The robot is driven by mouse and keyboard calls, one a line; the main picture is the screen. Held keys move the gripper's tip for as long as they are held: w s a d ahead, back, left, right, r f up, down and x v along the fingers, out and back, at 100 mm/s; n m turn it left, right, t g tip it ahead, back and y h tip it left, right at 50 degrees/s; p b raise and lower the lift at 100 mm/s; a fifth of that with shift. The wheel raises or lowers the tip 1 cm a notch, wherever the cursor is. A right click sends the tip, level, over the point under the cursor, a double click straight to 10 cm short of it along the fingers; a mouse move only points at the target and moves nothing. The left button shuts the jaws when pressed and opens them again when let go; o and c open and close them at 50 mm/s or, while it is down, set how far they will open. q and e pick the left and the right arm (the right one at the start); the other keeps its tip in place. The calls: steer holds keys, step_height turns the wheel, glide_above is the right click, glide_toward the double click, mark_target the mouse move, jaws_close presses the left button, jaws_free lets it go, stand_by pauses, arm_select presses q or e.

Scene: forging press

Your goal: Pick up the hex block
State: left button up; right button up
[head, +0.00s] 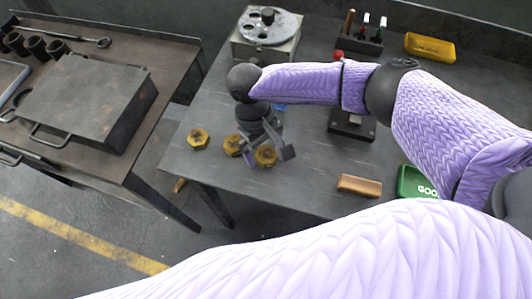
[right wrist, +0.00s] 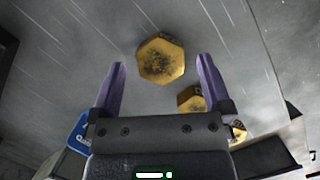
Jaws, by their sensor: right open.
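Three yellow-brass hex blocks lie on the grey table: a left one (head: 198,138), a middle one (head: 232,146) and a right one (head: 265,156). My right gripper (head: 267,155) is over the right and middle blocks, pointing down, with its fingers apart. In the right wrist view, one hex block (right wrist: 161,58) shows between the open fingertips (right wrist: 161,63), with no visible contact. Another hex block (right wrist: 190,98) is partly hidden by the gripper body, and a third (right wrist: 238,132) barely shows. My left gripper is out of view.
Behind the gripper stands a grey machine with a round holed plate (head: 268,26). A brown block (head: 359,186) and a green bin (head: 413,184) are to the right. A yellow tray (head: 430,47) is at the back. A left bench holds a metal box (head: 85,93).

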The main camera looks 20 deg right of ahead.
steer(key=shift+x, duration=0.75)
steer(key=shift+c, duration=0.4)
jaws_close()
